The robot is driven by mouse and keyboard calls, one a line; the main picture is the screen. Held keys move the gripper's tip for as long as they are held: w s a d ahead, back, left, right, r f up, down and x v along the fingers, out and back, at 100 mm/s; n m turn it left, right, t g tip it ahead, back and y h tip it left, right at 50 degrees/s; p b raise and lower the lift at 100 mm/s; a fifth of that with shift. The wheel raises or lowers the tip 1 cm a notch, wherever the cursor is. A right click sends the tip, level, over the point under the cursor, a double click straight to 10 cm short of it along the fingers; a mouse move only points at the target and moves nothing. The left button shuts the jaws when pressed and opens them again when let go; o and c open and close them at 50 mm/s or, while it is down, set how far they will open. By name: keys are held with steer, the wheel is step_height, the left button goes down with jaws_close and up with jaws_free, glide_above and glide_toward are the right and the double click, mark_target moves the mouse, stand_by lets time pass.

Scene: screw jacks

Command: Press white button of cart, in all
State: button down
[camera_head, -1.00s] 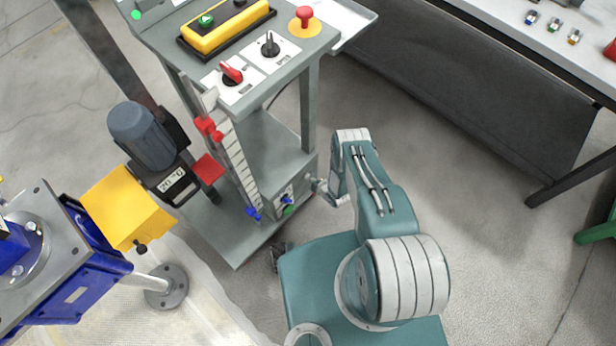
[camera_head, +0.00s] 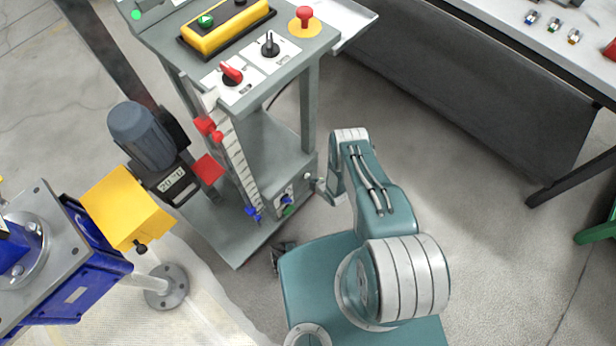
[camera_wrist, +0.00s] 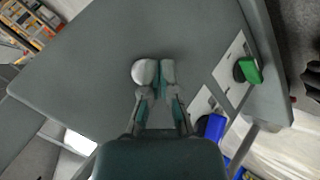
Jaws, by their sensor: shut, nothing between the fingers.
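The cart (camera_head: 232,240) is grey with a control panel on top and a lower box at its base. In the wrist view, a round white button (camera_wrist: 144,71) stands on the flat grey face of that box. It also shows small in the head view (camera_head: 307,176). My gripper (camera_wrist: 157,80) is shut and empty, its fingertips at the button and overlapping its lower right edge. In the head view my gripper (camera_head: 320,187) is small beside the box. I cannot tell whether the fingertips touch the button or whether it is pushed in.
A green knob (camera_wrist: 248,70) and a blue knob (camera_wrist: 212,127) sit on white plates to the right in the wrist view. The panel above holds a red emergency button (camera_head: 304,16) and selectors. A dark-sided table (camera_head: 480,100) stands to the right, with clear floor between.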

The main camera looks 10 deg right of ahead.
steer(key=shift+w+a, duration=0.35)
steer(key=shift+w, duration=0.15)
stand_by(0.8)
steer(key=shift+s+d, duration=0.6)
steer(key=shift+s, duration=0.25)
steer(key=s+d, duration=0.1)
steer(key=s, duration=0.1)
steer(key=s+d, duration=0.2)
stand_by(0.5)
steer(key=shift+s, duration=0.1)
stand_by(0.7)
